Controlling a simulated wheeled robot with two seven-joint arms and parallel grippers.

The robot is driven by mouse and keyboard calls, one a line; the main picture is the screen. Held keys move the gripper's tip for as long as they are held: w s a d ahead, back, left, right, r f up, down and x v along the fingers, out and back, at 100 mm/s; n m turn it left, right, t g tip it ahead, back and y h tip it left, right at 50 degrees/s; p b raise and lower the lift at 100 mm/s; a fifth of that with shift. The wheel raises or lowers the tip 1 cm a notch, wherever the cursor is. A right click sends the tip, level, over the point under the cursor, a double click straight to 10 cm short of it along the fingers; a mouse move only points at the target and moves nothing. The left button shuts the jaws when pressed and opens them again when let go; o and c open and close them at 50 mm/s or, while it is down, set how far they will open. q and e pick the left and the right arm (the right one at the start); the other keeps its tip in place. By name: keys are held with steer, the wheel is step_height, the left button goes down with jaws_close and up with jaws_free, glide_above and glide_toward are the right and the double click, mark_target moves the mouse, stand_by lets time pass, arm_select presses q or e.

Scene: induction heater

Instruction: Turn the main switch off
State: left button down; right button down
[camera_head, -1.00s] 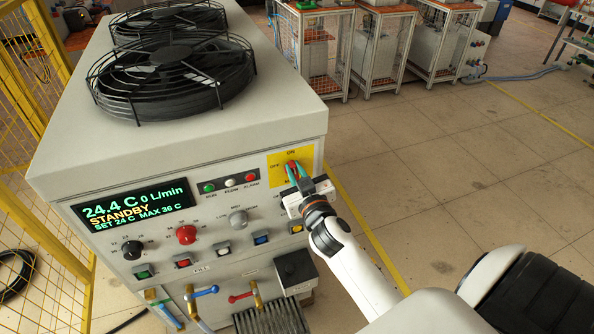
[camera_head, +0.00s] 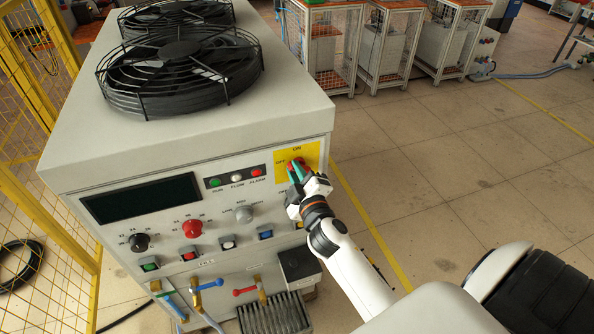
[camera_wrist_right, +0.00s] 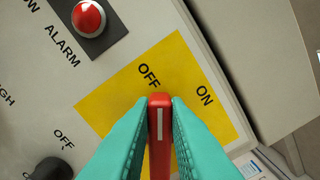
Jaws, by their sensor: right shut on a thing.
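The main switch is a red handle (camera_head: 296,164) on a yellow plate (camera_head: 312,153) at the upper right of the machine's front panel. In the right wrist view the red handle (camera_wrist_right: 159,112) has a white line on it that points at the word OFF, with ON off to the right. My right gripper (camera_head: 299,171) is shut on the handle, with a green finger on each side, as the right wrist view (camera_wrist_right: 159,130) also shows. The display (camera_head: 142,198) on the panel is dark. My left gripper is not in view.
The panel holds red (camera_head: 192,228), black (camera_head: 140,242) and grey (camera_head: 243,214) knobs and indicator lamps close to the switch. Two black fans (camera_head: 180,75) sit on top. A yellow fence (camera_head: 30,100) stands at left. Open floor (camera_head: 440,190) lies at right.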

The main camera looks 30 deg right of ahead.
steer(key=shift+n, duration=0.4)
steer(key=c, duration=1.4)
jaws_free()
steer(key=shift+w+f, duration=0.1)
steer(key=b+v, duration=0.3)
steer(key=v, duration=0.9)
